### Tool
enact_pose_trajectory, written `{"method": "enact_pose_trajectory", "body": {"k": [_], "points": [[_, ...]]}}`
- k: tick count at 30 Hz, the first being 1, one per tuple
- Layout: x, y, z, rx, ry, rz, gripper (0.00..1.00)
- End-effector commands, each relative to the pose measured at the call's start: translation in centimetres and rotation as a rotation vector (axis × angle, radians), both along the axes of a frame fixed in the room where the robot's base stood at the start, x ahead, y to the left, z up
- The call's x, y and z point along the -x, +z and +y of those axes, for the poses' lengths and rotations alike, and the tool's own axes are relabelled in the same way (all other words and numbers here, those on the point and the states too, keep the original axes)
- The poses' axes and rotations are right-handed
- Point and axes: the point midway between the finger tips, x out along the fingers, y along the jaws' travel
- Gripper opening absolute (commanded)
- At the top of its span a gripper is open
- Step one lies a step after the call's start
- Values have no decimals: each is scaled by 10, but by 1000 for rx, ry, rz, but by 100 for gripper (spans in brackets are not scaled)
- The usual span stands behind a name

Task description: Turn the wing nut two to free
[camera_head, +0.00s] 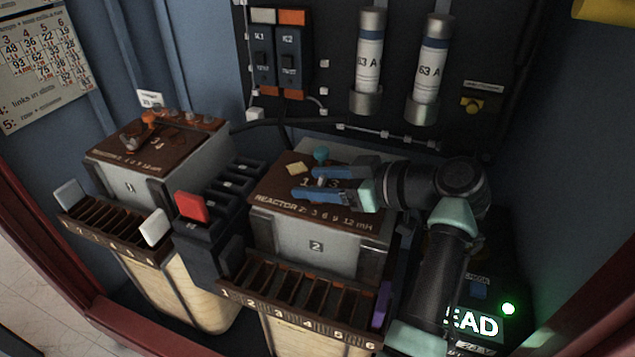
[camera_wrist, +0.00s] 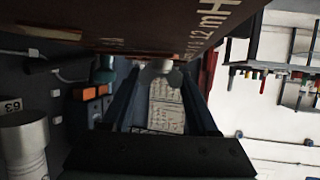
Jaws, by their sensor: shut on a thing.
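Reactor 2 (camera_head: 316,242), a grey box with a brown lettered top, stands in the middle of the head view. My gripper (camera_head: 312,180) reaches in from the right, low over that top, with its two blue fingers pointing left. A small grey piece, apparently wing nut two (camera_head: 320,176), is between the fingers.
A teal knob (camera_head: 321,154) and a pale tag (camera_head: 298,169) are close to the fingers. Reactor 1 (camera_head: 140,185), with an orange part on top, is left. A red-handled switch (camera_head: 192,207) stands between. Fuses (camera_head: 369,60) are behind; slotted racks (camera_head: 300,290) are in front.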

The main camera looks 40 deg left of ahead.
Motion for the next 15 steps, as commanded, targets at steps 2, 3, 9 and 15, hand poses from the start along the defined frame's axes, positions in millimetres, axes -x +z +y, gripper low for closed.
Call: {"method": "enact_pose_trajectory", "body": {"k": [2, 3, 9, 15], "points": [[0, -2, 0, 5, 0, 4, 4], [0, -3, 0, 5, 0, 4, 4], [1, -2, 0, 4, 0, 4, 83], [0, -1, 0, 2, -1, 3, 90]]}}
